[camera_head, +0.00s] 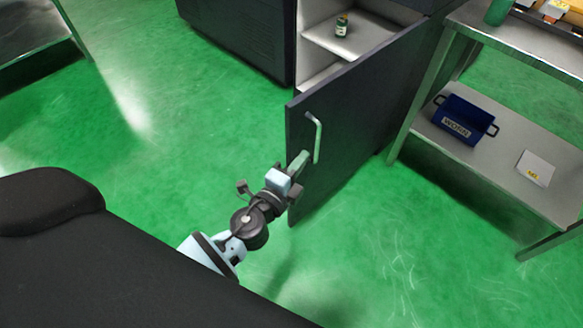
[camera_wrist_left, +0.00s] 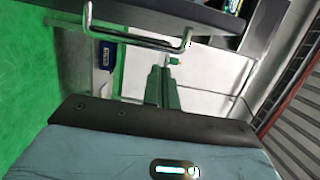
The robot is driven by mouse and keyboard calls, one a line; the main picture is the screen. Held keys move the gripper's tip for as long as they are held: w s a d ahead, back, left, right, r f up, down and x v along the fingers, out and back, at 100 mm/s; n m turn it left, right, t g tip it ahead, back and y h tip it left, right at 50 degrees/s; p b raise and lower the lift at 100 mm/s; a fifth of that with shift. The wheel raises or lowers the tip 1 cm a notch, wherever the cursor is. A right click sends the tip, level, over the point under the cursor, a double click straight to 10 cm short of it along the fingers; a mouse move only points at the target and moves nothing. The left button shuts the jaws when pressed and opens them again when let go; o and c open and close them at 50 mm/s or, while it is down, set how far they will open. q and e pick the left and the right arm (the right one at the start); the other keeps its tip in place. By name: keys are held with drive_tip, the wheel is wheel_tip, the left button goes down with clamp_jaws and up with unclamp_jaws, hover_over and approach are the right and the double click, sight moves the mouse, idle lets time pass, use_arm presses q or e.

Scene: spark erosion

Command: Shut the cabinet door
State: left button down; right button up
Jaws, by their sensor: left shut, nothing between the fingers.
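The cabinet door (camera_head: 355,115) is a dark panel standing wide open, with its light interior showing behind it. A pale bar handle (camera_head: 318,138) is near its free edge. The handle also shows in the left wrist view (camera_wrist_left: 135,39), across the upper part. My left gripper (camera_head: 302,160) is shut and empty, its fingertips close to the handle's lower end at the door's free edge. I cannot tell whether they touch the door. In the left wrist view the closed fingers (camera_wrist_left: 163,78) point toward the area below the handle. My right gripper is not in view.
A small dark bottle (camera_head: 342,25) stands on the cabinet shelf (camera_head: 355,42). A metal table (camera_head: 525,52) is right of the door; its lower shelf carries a blue bin (camera_head: 463,119) and a white card (camera_head: 536,168). The green floor (camera_head: 180,120) left of the door is clear.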

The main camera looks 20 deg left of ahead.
sight(298, 139)
use_arm(q)
drive_tip(key=shift+w+a, duration=0.55)
drive_tip(key=shift+w, duration=0.45)
drive_tip(key=shift+w+a, duration=0.5)
drive_tip(key=shift+w, duration=0.55)
drive_tip(key=shift+w+a, duration=0.55)
drive_tip(key=shift+w, duration=0.45)
